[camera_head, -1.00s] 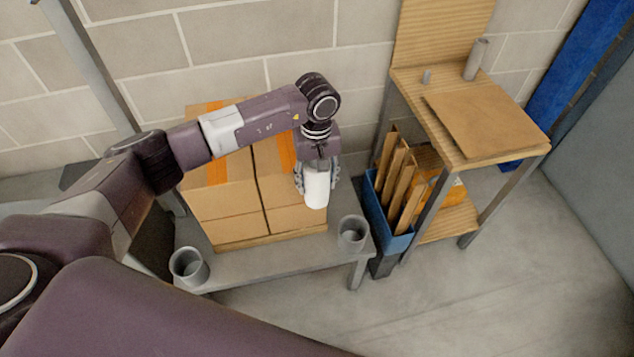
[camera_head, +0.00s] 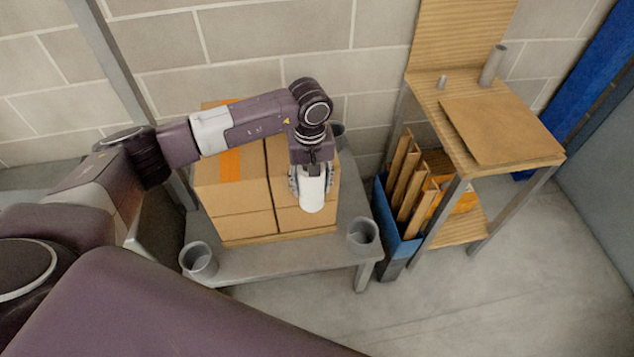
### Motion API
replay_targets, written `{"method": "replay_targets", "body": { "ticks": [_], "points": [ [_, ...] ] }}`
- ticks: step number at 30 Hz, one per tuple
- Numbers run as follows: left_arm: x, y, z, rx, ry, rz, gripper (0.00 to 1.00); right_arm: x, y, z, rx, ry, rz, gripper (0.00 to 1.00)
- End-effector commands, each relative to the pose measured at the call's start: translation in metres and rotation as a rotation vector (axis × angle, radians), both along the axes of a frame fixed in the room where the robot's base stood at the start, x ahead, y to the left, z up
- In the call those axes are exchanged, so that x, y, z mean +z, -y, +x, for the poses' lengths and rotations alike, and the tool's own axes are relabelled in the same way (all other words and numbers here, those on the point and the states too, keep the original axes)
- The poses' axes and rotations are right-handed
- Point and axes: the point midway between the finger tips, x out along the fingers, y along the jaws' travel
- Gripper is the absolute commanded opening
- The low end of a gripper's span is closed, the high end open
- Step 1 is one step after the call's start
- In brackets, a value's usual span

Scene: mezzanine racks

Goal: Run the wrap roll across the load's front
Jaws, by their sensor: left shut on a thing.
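The load is a block of brown cardboard boxes (camera_head: 235,190) with orange tape, stacked on a grey low table (camera_head: 290,262). My left gripper (camera_head: 311,184) is shut on the white wrap roll (camera_head: 312,193) and holds it upright. The roll is in front of the right part of the load's front face in the picture. Whether it touches the boxes I cannot tell. My left arm hides part of the boxes' tops. My right gripper is not in view.
Grey cups stand at the table's front left corner (camera_head: 198,260) and front right corner (camera_head: 363,235), with another partly hidden behind. A wooden workbench (camera_head: 490,125) and a blue bin (camera_head: 400,246) with cardboard pieces stand at the right. Floor in front is clear.

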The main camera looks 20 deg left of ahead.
Motion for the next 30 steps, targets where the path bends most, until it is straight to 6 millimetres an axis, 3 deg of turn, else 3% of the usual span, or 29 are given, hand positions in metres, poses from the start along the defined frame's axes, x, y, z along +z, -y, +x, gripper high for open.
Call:
{"method": "replay_targets", "body": {
  "ticks": [30],
  "points": [
    [0.001, -0.043, -0.023, 0.002, 0.003, 0.002, 0.23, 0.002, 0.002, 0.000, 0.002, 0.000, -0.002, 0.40]
  ]
}}
